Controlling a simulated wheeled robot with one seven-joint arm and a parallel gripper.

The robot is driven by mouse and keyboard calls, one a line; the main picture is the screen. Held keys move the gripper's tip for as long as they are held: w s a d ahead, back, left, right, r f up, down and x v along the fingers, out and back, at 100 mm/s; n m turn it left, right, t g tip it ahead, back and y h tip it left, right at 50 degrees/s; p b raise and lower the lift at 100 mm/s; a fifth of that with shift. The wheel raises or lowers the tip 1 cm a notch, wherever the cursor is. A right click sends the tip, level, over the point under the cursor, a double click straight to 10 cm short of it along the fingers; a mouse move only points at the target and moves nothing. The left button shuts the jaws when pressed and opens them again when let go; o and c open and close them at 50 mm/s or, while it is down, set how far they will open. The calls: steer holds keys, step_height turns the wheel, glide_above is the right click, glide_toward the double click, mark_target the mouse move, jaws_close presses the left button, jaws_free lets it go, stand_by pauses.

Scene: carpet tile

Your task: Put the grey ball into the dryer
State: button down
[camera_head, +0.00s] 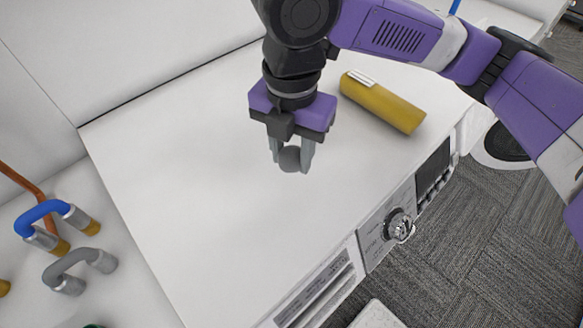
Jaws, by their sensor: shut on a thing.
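The grey ball (290,159) is a small dark sphere between the two pale fingers of my gripper (291,164). My gripper is shut on it and points down over the white top of an appliance (190,170). A small gap between the ball and the top seems likely, but I cannot tell the height. The appliance's front panel shows a round knob (397,225), a dark display (433,168) and a drawer-like slot. I cannot tell whether this appliance is the dryer.
A white round door-like part (500,146) juts out at the right. Grey carpet (480,250) lies in front. The top's left part is clear.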

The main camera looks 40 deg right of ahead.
mark_target(292, 182)
steer(key=shift+f, duration=2.5)
steer(key=shift+f, duration=0.15)
steer(key=c, duration=0.9)
jaws_free()
steer(key=shift+c, duration=0.2)
